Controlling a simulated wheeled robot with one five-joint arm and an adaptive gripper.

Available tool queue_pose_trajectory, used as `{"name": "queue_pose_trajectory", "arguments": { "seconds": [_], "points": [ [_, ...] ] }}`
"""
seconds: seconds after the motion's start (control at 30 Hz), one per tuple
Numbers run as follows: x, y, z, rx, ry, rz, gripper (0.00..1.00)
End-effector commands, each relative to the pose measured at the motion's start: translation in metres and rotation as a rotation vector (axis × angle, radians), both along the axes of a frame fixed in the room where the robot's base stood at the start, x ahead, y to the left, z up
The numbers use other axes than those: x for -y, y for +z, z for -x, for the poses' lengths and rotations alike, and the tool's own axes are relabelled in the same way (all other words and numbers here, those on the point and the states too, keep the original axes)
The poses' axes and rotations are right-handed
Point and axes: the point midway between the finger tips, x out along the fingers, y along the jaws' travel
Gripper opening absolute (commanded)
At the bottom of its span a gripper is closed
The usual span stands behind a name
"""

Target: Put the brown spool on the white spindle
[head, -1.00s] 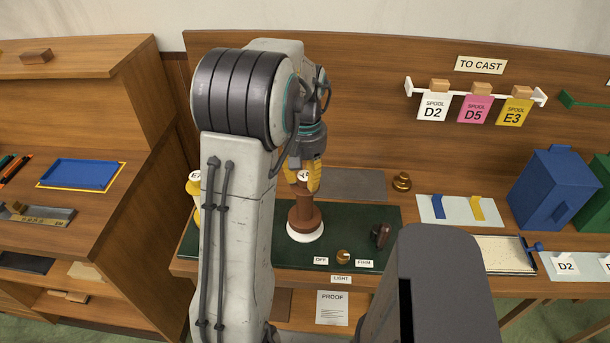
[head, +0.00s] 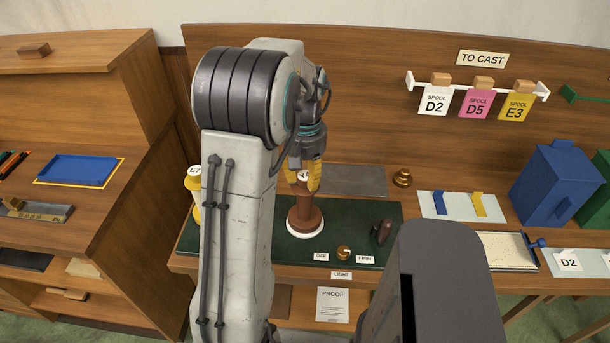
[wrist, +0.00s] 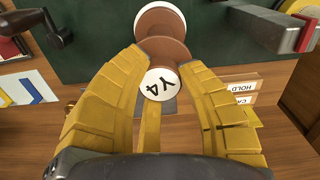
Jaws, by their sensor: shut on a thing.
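The brown spool (head: 305,207) stands upright with its round lower flange over the white spindle (head: 305,235), whose white base shows as a thin rim around the flange. In the wrist view the spool (wrist: 168,52) has a white top marked Y4, and the white spindle's base (wrist: 150,8) shows beyond the flange. My gripper (head: 305,180) has its yellow fingers shut on the spool's upper part; it also shows in the wrist view (wrist: 163,75), with a finger on each side. The spindle's post is hidden, and I cannot tell whether the spool is fully seated.
The spindle stands on a dark green mat (head: 270,258) with a brass knob (head: 343,253) and a dark handle (head: 381,232) to the right. A yellow spool marked E7 (head: 194,190) is at the left, partly behind my arm. A brass piece (head: 402,178) stands behind.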

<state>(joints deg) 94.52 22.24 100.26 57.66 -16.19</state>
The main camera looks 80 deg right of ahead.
Motion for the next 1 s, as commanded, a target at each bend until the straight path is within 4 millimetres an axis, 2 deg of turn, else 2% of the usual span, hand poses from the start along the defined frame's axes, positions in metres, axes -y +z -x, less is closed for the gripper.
{"name": "queue_pose_trajectory", "arguments": {
  "seconds": [0.27,0.3,0.57,1.0],
  "points": [
    [0.0001,-0.0056,0.0000,0.000,0.000,0.000,0.00],
    [0.0001,-0.0056,0.0000,0.000,0.000,0.000,0.35],
    [0.0000,-0.0051,0.0000,0.000,0.000,0.000,0.58],
    [-0.0001,-0.0007,0.0000,0.000,0.000,-0.001,0.60]
  ]
}}
